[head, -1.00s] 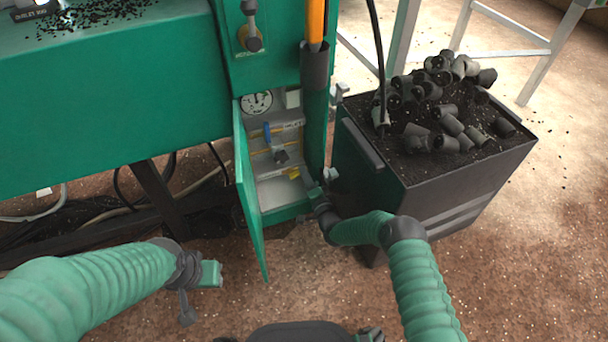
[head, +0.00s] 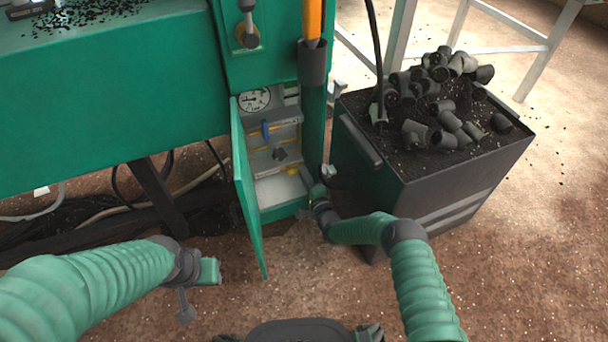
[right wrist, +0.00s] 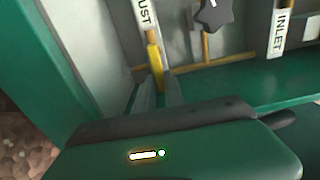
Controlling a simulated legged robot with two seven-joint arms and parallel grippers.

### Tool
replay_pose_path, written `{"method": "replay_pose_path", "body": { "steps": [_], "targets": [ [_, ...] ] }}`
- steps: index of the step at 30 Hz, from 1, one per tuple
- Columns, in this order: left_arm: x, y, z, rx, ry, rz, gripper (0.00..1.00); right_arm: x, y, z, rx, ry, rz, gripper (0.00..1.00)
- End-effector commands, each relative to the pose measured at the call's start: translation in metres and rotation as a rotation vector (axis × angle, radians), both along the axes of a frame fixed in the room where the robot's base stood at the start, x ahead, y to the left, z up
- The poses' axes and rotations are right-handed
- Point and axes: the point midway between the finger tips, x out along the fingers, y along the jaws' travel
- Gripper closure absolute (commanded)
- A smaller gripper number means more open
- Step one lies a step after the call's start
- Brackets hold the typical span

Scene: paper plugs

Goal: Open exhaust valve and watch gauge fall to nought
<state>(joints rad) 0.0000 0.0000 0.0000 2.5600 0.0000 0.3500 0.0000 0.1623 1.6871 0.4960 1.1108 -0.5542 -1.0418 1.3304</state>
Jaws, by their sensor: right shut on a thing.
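The open cabinet holds a round white gauge (head: 255,100); its needle is too small to read surely. The yellow exhaust valve handle (right wrist: 155,65) sits below a white label (right wrist: 146,14) whose visible letters are "UST". My right gripper (right wrist: 156,92) is shut on this handle, one finger on each side. In the head view the right gripper (head: 306,176) reaches into the cabinet's lower right. My left gripper (head: 210,270) hangs outside, left of the open door; its fingers do not show clearly.
The green cabinet door (head: 247,200) stands open on the left. A blue handle (head: 265,130) and a dark knob (head: 280,154) are inside; an INLET label (right wrist: 281,30) shows right. A dark bin (head: 420,190) with grey plugs stands close to my right arm.

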Motion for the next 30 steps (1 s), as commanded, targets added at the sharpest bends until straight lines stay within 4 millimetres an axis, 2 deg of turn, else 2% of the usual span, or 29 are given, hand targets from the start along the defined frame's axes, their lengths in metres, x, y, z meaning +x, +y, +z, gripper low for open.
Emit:
{"method": "replay_pose_path", "body": {
  "steps": [2,3,7,15,19,23,30],
  "targets": [
    [0.000,0.000,0.000,0.000,0.000,0.000,0.64,-0.001,-0.004,-0.005,0.000,0.011,-0.006,1.00],
    [0.000,0.000,0.000,0.000,0.000,0.000,0.64,-0.001,-0.004,-0.005,0.000,0.011,-0.006,0.83],
    [0.000,0.000,0.000,0.000,0.000,0.000,0.64,-0.001,-0.003,-0.004,-0.001,0.008,-0.005,0.66],
    [0.000,0.000,0.000,0.000,0.000,0.000,0.64,-0.001,-0.001,-0.001,-0.001,0.003,-0.002,0.65],
    [0.000,0.000,0.010,0.000,0.000,0.000,0.64,-0.008,-0.004,0.002,-0.002,0.006,-0.001,0.65],
    [0.000,0.000,0.036,0.000,0.000,0.000,0.64,-0.034,-0.012,0.008,-0.002,0.008,-0.003,0.65],
    [0.000,0.000,0.082,0.000,0.000,0.000,0.64,-0.102,-0.035,0.006,0.000,0.010,-0.004,0.65]
  ]
}}
